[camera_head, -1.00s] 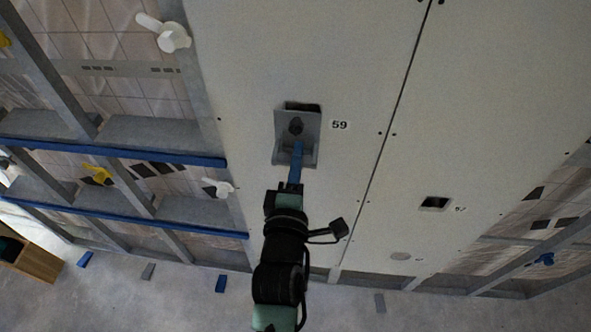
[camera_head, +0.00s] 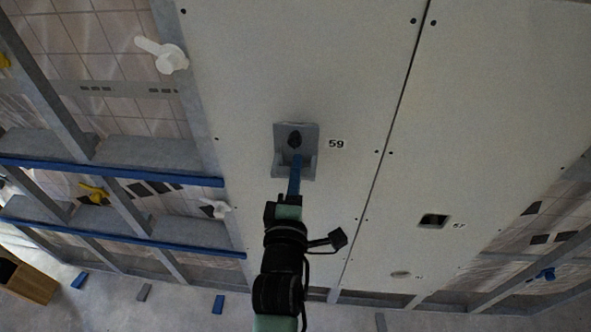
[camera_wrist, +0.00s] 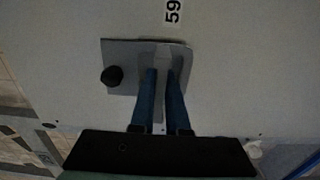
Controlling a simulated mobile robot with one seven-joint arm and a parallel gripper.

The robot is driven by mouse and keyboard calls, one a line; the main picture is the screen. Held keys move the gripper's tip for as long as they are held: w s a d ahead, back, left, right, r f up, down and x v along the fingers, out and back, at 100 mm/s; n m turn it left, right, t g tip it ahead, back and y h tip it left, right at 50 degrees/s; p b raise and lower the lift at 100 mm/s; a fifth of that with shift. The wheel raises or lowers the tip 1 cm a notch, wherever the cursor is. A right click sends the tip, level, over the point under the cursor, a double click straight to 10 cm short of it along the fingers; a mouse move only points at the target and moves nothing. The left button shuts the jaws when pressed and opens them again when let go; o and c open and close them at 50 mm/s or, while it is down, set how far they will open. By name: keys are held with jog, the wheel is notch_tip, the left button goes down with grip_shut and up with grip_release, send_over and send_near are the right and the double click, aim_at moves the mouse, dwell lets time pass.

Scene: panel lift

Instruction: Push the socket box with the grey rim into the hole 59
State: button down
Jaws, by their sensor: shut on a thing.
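The socket box with the grey rim (camera_head: 281,150) is at the place marked 59 on the light panel, left of the label (camera_head: 336,144). It shows a square grey plate with a dark round knob (camera_head: 295,139). The hole itself is hidden behind it. My gripper (camera_head: 295,175) reaches up from below, its blue fingers shut on the box's lower part. In the wrist view the box (camera_wrist: 125,55) fills the upper middle and the fingers (camera_wrist: 162,80) close on its grey middle part. I cannot tell whether the rim lies flush with the panel.
The light panel (camera_head: 300,60) has a seam to its right. A second square hole (camera_head: 434,221) is lower right. On the left are an open metal frame, blue rails (camera_head: 110,170) and a white handle (camera_head: 163,54). Small blue and grey pieces lie on the floor.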

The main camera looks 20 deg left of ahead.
aim_at(299, 152)
jog(key=shift+w, duration=0.2)
dwell(0.3)
jog(key=shift+x, duration=0.95)
jog(key=shift+w+a, duration=0.1)
jog(key=shift+w, duration=0.1)
jog(key=shift+w+a, duration=0.2)
jog(key=shift+w, duration=0.45)
jog(key=shift+w, duration=0.15)
jog(key=shift+w+a, duration=0.15)
jog(key=shift+w, duration=0.2)
dwell(0.4)
dwell(0.5)
jog(key=c, duration=0.8)
grip_release()
jog(key=shift+c, duration=0.2)
